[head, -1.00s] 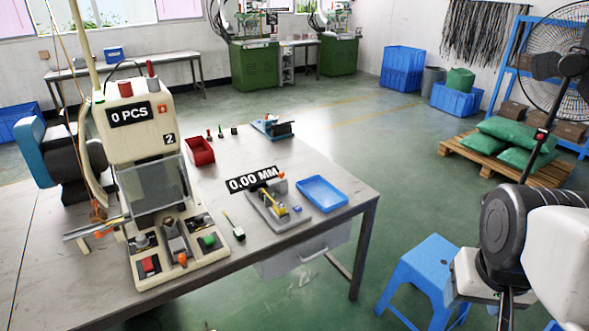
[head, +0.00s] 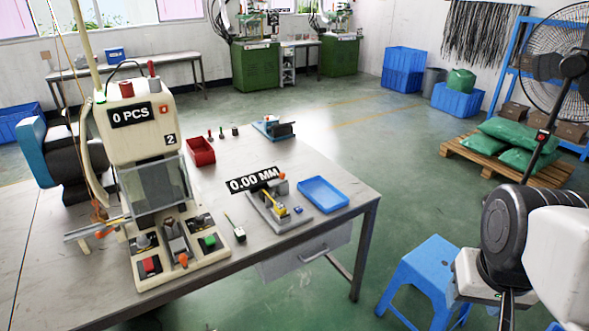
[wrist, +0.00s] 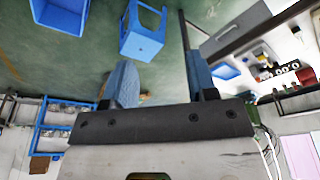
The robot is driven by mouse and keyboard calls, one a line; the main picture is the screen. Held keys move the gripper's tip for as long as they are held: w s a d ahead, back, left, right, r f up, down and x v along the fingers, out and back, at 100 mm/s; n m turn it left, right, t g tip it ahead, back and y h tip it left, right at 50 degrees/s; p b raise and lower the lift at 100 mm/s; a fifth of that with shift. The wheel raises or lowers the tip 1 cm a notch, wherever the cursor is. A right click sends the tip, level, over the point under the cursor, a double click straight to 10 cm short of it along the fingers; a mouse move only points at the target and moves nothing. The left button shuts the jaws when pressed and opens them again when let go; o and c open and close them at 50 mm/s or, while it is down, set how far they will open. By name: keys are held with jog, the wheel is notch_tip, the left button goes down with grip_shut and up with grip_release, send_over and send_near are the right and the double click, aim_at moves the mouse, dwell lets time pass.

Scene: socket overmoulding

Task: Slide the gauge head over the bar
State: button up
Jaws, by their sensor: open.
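The gauge (head: 278,213) is a grey fixture on the workbench, left of the blue tray, with a "0.00 MM" display (head: 255,180) above it. Its head seems to be the grey block with an orange knob (head: 282,180) at the fixture's far end. A small yellow piece (head: 283,212), possibly the bar, lies on the fixture; I cannot tell how the head and bar meet. My gripper (wrist: 163,75) shows in the wrist view with two blue-grey fingers wide apart and nothing between them.
A blue tray (head: 323,194) sits right of the gauge. The moulding machine (head: 150,150) stands at the left. A red bin (head: 201,152) and a blue fixture (head: 273,128) are farther back. A blue stool (head: 432,275) stands on the floor between bench and arm.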

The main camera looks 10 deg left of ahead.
jog(key=w+a+r, duration=0.3)
jog(key=w, duration=0.7)
jog(key=w+a+r, duration=0.3)
jog(key=w, duration=0.7)
jog(key=g, duration=0.3)
send_over(282, 173)
jog(key=f, duration=2.3)
jog(key=shift+s+d+f, duration=0.15)
jog(key=shift+d+f, duration=0.05)
jog(key=shift+d, duration=0.2)
jog(key=shift+w+a+f, duration=0.2)
jog(key=shift+a+f, duration=0.2)
jog(key=shift+a, duration=0.05)
jog(key=shift+f, duration=0.2)
